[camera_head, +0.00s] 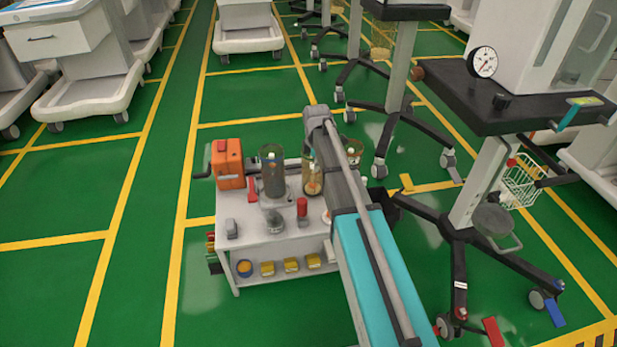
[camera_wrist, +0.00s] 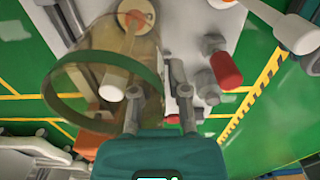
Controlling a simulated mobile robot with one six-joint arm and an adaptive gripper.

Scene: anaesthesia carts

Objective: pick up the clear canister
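The clear canister (camera_head: 312,178) stands on the white cart, with yellowish see-through walls and an orange and white part inside. In the wrist view the clear canister (camera_wrist: 78,52) fills the upper left, with its green rim close to the camera. My gripper (camera_wrist: 158,88) is open, and nothing shows between its fingers. Its left finger overlaps the canister's right side in the picture; I cannot tell whether they touch. The canister lies mostly to the left of the fingers. In the head view my arm hides the gripper's fingers.
The white cart (camera_head: 257,240) also bears an orange box (camera_head: 228,165), a dark grey canister (camera_head: 271,178) and a red-topped item (camera_head: 302,208). The red item (camera_wrist: 226,70) is right of my fingers in the wrist view. A black-topped stand (camera_head: 470,108) is at right. Green floor is free at left.

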